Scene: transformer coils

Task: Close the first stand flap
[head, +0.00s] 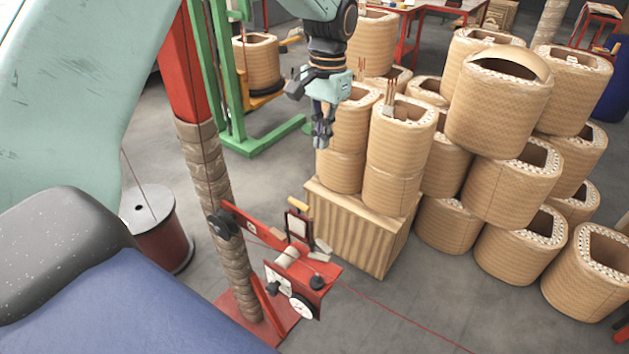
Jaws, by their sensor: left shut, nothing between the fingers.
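A red stand (185,60) rises as a post wrapped in brown material, with a red arm bracket low on its right side. A small dark-framed flap (298,226) with a yellow handle (298,203) stands upright on the bracket. I cannot tell for sure whether it is the first stand flap. My left gripper (321,137) points down, shut and empty, above and slightly right of the flap, apart from it. My right gripper does not show.
A corrugated box (355,235) with coils on it stands right of the bracket. Several stacked coils (500,100) fill the right side. A wire spool (155,228) stands left of the post, a green lifter (250,135) behind. A red wire (400,308) crosses the floor.

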